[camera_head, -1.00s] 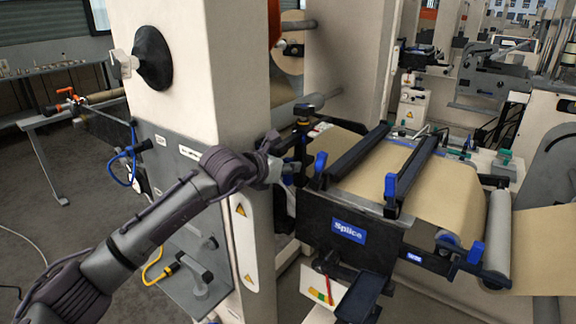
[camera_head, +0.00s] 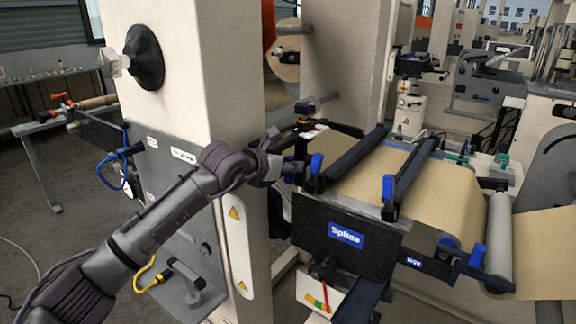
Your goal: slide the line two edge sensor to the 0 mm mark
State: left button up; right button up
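My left arm comes in from the lower left, and its gripper (camera_head: 289,170) is at the left end of the splice table (camera_head: 345,236). A dark upright post with a black and orange head (camera_head: 304,110) stands right at the gripper and may be the edge sensor. The fingers are small and dark against this post, so I cannot tell if they touch it or are closed. No 0 mm mark or scale is readable. My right gripper is not in view.
A brown paper web (camera_head: 440,195) runs over the splice table under two dark bars (camera_head: 408,180) with blue levers. A cream machine column (camera_head: 215,60) stands close behind my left arm. A grey roller (camera_head: 498,240) is at the right. Open floor lies at the left.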

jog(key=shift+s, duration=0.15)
pick_arm(q)
jog(key=v, duration=1.1)
jog(key=shift+s+a+r, duration=0.2)
jog(key=shift+s, duration=0.15)
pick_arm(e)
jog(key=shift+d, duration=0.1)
